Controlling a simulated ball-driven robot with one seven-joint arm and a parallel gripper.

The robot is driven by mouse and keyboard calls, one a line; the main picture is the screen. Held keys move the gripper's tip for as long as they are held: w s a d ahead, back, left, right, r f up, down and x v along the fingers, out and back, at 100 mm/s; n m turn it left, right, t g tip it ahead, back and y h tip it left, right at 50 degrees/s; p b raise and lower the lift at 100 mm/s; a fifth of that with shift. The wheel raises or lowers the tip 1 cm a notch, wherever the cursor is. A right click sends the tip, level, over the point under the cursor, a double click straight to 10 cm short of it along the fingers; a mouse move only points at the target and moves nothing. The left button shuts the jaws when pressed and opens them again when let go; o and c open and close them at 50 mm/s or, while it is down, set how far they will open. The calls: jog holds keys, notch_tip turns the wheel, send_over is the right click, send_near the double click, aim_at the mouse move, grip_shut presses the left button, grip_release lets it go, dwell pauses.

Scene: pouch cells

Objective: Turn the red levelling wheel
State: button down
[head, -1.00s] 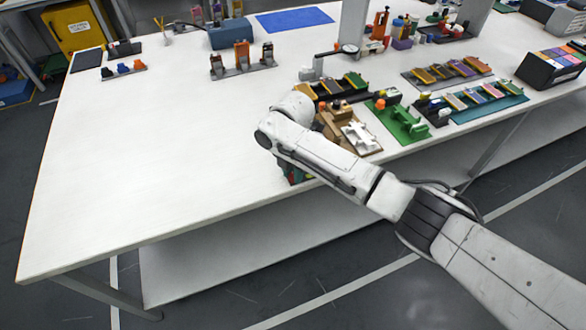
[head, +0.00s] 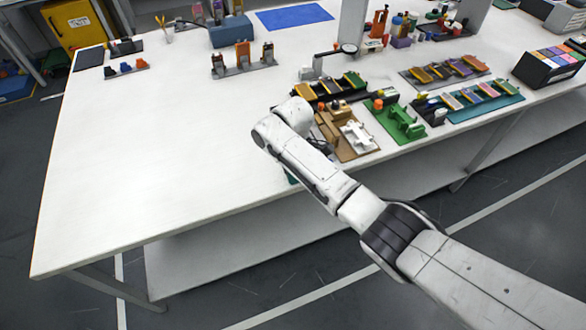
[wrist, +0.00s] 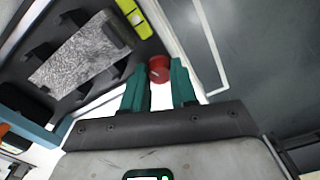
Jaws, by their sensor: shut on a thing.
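The red levelling wheel (wrist: 159,68) shows in the wrist view, a small red disc with a pale mark on its face. It sits between the two teal fingers of my gripper (wrist: 158,74), which is shut on it. Next to it is a dark fixture (wrist: 108,75) bearing a grey, textured flat cell (wrist: 82,55) with a yellow-green piece (wrist: 111,31) at one end. In the head view my arm hides the wheel and most of my gripper at the front table edge.
A tan fixture with a white bracket (head: 358,136) and a green fixture (head: 398,122) stand right of my wrist. Trays of coloured cells (head: 482,98) lie farther right. A dial gauge (head: 348,49) stands behind. The white table (head: 170,150) is clear to the left.

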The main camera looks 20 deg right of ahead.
jog(key=shift+m, duration=0.8)
jog(key=c, duration=0.9)
grip_release()
notch_tip(320, 180, up, 11)
jog(key=shift+f, duration=0.1)
